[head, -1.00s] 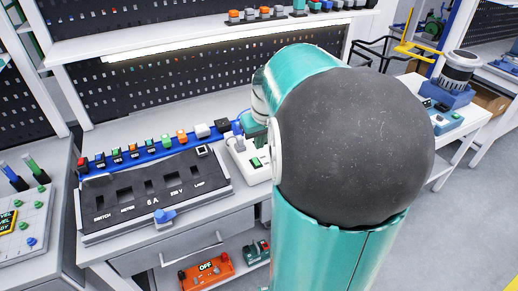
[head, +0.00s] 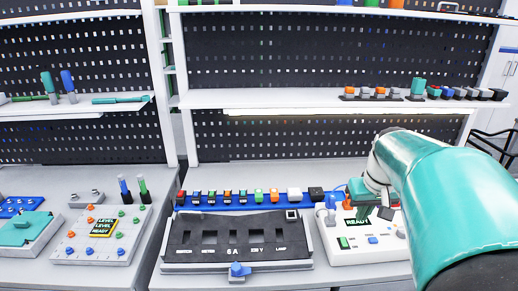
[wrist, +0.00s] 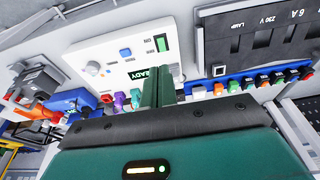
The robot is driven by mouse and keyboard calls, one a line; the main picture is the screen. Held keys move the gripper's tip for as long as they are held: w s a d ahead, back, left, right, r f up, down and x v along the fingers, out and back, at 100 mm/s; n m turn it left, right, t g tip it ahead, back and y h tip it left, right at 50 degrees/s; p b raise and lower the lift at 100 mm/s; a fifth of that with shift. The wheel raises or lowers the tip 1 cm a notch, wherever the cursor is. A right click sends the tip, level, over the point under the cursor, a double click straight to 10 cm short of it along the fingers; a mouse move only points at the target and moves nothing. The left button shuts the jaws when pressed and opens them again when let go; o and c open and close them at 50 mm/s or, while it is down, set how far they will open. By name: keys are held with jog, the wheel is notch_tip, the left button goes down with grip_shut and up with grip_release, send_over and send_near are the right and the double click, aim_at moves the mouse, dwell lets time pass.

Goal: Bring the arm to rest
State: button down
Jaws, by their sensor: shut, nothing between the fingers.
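My arm enters the head view from the right as a thick teal link. My gripper (head: 385,213) is at its far end, over the white control box (head: 338,258) with the READY display. The wrist view shows the gripper (wrist: 158,78) with its green fingers together and empty, in front of the same box (wrist: 97,50). Whether the fingertips touch the box I cannot tell. Part of the box is hidden behind the fingers and arm.
A black panel (head: 190,241) with slots and a blue knob lies left of the box, with a blue rail (head: 215,206) of small coloured blocks behind it. A board with green and orange knobs (head: 75,246) is further left. A shelf (head: 290,100) crosses behind.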

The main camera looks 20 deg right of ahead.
jog(key=s+a+n+t, duration=0.1)
jog(key=s+a, duration=0.3)
jog(key=a, duration=0.8)
jog(key=s+a+n+t, duration=0.2)
jog(key=s+a, duration=0.2)
jog(key=a, duration=0.9)
jog(key=shift+s+a+f+y, duration=0.2)
jog(key=shift+f+y, duration=0.05)
jog(key=shift+y, duration=0.15)
